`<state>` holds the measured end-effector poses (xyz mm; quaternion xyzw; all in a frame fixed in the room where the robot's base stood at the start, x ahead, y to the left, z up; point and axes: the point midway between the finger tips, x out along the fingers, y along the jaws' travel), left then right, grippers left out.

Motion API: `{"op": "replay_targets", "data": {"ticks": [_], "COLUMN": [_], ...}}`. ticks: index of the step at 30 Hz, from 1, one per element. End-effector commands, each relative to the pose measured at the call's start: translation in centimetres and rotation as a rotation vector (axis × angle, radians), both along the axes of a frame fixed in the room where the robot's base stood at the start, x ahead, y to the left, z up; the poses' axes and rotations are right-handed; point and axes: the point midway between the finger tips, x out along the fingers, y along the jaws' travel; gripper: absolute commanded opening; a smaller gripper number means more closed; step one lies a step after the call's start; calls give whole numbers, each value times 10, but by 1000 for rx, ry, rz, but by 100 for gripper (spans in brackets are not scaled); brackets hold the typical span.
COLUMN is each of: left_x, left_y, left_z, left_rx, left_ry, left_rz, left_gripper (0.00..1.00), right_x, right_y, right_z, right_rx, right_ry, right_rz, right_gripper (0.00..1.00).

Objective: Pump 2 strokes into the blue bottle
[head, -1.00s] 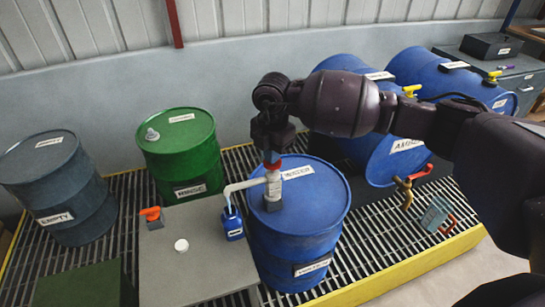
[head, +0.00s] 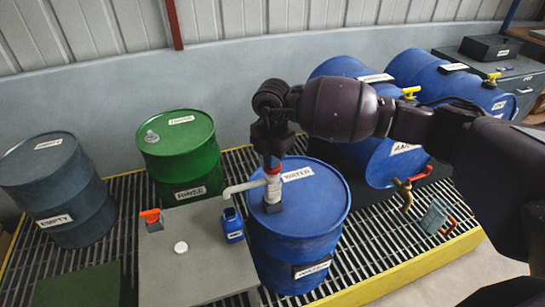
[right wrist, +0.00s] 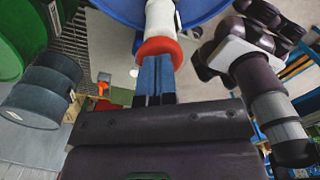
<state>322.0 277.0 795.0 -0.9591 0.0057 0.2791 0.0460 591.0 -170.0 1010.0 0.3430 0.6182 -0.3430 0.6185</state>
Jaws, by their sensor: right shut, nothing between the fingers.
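The blue bottle (head: 232,226) stands upright on the grey stand, its mouth just below the tip of the white spout (head: 240,187). The spout belongs to the white hand pump (head: 273,188) with a red top, which sits on the blue drum (head: 300,230) labelled WATER. My right gripper (head: 271,160) is shut and empty, pointing down over the pump's red top. In the right wrist view the shut fingers (right wrist: 154,85) meet the red top (right wrist: 158,47); whether they press on it I cannot tell. My left gripper is not identifiable.
The grey stand (head: 190,270) also holds a white cap (head: 181,247) and an orange-topped item (head: 151,217). A green RINSE drum (head: 180,155) and a grey-blue EMPTY drum (head: 57,190) stand left. Blue drums (head: 380,150) lie on their sides at right.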

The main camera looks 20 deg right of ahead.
Motion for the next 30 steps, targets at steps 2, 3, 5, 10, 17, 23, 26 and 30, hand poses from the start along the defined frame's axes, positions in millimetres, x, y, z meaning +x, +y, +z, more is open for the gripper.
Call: {"op": "replay_targets", "data": {"ticks": [2, 3, 5, 10, 17, 23, 26, 30], "left_x": [2, 3, 4, 7, 8, 8, 7, 5], "left_y": [0, 0, 0, -1, -1, -1, 0, 0], "left_z": [7, 9, 12, 21, 31, 37, 37, 35], "left_rx": [0, 0, 0, 0, 0, 0, 0, 0], "left_ry": [-6, -8, -11, -18, -23, -25, -23, -18], "left_rz": [-1, -1, -1, -2, -2, -3, -1, -1], "left_gripper": [61, 61, 61, 61, 61, 61, 61, 61], "right_x": [0, 0, 0, 0, 0, 0, 0, 0], "right_y": [0, 0, 0, 0, 0, 0, 0, 0], "right_z": [6, 9, 12, 22, 35, 44, 44, 44], "right_rx": [-1, -1, -1, -1, 0, 0, 0, 0], "right_ry": [1, 1, 1, 1, 0, 0, 0, 0], "right_rz": [0, 0, 0, 0, 0, 0, 0, 0], "right_gripper": [0, 0, 0, 0, 0, 0, 0, 0]}}
